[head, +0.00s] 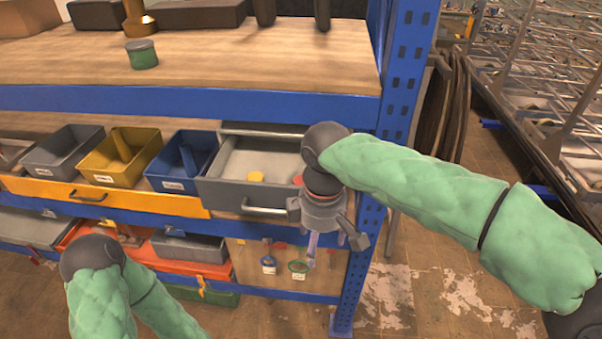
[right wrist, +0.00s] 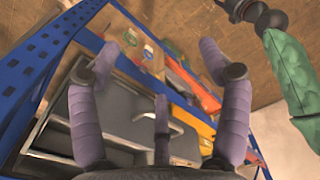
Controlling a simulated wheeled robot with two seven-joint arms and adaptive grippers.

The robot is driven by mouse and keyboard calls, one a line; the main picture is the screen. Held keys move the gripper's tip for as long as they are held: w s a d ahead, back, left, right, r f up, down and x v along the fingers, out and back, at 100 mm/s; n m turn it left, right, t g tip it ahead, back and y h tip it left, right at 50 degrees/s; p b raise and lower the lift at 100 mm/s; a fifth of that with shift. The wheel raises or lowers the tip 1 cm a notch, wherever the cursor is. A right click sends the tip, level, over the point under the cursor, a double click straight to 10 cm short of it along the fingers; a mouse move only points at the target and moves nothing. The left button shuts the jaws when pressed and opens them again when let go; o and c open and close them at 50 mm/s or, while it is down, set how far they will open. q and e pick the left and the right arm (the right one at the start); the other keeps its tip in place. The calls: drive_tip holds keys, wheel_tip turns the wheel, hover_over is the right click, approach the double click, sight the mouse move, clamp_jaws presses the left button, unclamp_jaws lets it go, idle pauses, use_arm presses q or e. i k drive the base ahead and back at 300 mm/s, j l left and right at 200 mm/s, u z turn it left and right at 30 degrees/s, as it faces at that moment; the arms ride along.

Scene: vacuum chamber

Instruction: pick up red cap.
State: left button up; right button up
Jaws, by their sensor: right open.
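A small red cap (head: 298,180) shows inside the open grey drawer (head: 225,190), near its right side. It is partly hidden behind my right wrist in the head view. A yellow cap (head: 256,176) lies to its left in the drawer. My right gripper (head: 326,236) is in front of the drawer's right front corner, its fingers pointing down. It is open and empty; its spread fingers also show in the right wrist view (right wrist: 160,62). I cannot make out the red cap in the right wrist view. My left arm is at the lower left; its gripper is not visible.
Grey, yellow (head: 118,160) and blue (head: 183,163) bins stand left of the drawer. The blue shelf upright (head: 398,75) is close beside my right arm. A wooden shelf (head: 220,70) lies above the drawer. Free floor shows at the lower right.

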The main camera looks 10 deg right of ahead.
sight(297, 179)
drive_tip(key=i, duration=0.9)
